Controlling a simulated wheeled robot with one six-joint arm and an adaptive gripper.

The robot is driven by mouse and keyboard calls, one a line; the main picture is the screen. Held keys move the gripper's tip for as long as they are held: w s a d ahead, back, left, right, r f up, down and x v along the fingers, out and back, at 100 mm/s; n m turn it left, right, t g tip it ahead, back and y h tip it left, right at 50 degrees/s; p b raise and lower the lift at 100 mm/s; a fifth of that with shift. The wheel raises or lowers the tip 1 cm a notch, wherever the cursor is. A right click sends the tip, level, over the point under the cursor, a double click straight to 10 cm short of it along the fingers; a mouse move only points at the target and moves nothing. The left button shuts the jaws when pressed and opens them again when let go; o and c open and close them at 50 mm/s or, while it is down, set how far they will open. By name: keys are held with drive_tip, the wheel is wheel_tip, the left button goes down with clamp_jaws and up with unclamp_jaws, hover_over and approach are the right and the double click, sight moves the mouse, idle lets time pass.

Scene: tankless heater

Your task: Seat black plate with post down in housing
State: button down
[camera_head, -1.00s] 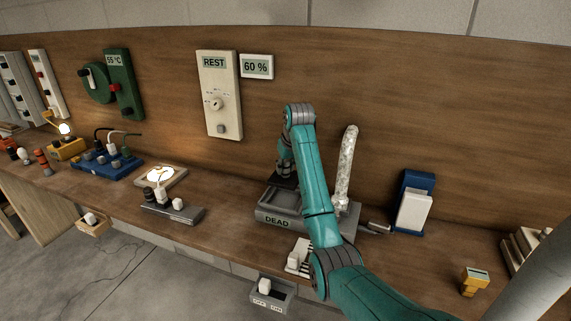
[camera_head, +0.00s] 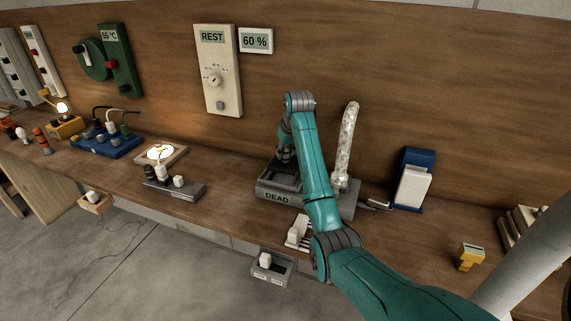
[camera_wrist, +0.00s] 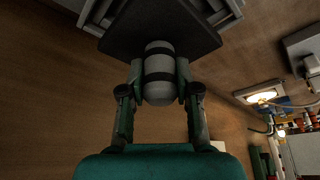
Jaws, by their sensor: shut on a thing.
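In the wrist view my gripper (camera_wrist: 160,82) is shut on a grey post with black bands (camera_wrist: 160,62). The post stands out from the flat black plate (camera_wrist: 127,30). The grey housing (camera_wrist: 228,13) shows beyond the plate's edges at the top. In the head view the housing (camera_head: 298,199), marked DEAD, stands on the bench, and my gripper (camera_head: 285,155) is over its left part. My arm hides much of the housing's right side. I cannot tell whether the plate touches the housing.
A mottled pale upright tube (camera_head: 345,147) stands right behind the housing. A blue holder (camera_head: 415,178) is farther right. A white part (camera_head: 298,231) lies at the housing's front edge. A grey block with knobs (camera_head: 174,188) is to the left, with bare bench between.

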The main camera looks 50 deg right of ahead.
sight(286, 162)
drive_tip(key=shift+f, duration=0.1)
drive_tip(key=shift+f, duration=1.55)
drive_tip(key=shift+f, duration=1.25)
idle(1.5)
drive_tip(key=c, duration=0.7)
unclamp_jaws()
drive_tip(key=shift+c, duration=0.2)
drive_tip(key=v, duration=1.1)
drive_tip(key=shift+r, duration=0.25)
drive_tip(key=shift+s+r, duration=0.15)
drive_tip(key=shift+r, duration=0.05)
